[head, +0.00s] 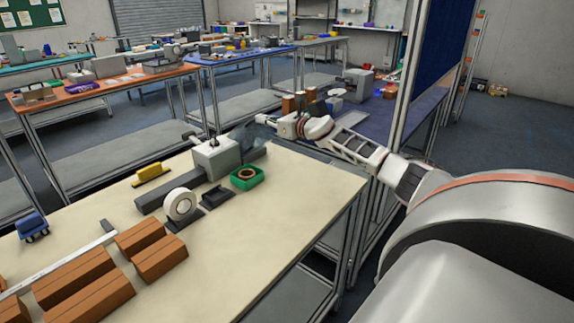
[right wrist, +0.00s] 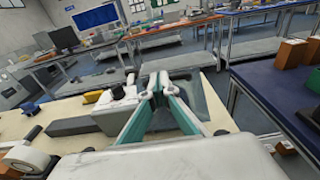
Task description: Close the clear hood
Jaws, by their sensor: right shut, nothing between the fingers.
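A light grey machine (head: 212,158) stands on the cream table, with a long dark grey base towards the front. The clear hood (head: 250,135) is a see-through, dark-tinted shape at the machine's right rear; it appears raised, but its exact angle is hard to tell. My right gripper (head: 262,121) is shut and empty by the hood's upper edge; I cannot tell if it touches. In the right wrist view its fingertips (right wrist: 158,84) meet in front of the machine (right wrist: 118,101), with the see-through hood (right wrist: 207,103) around and to the right of them. My left gripper is not in view.
On the cream table (head: 275,225) are a green tray (head: 248,178) with a brown ring, a white tape roll (head: 180,205), a yellow block (head: 151,173) and several brown boxes (head: 160,258). A blue table (head: 392,118) with boxes stands behind my right arm. The table's front right is clear.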

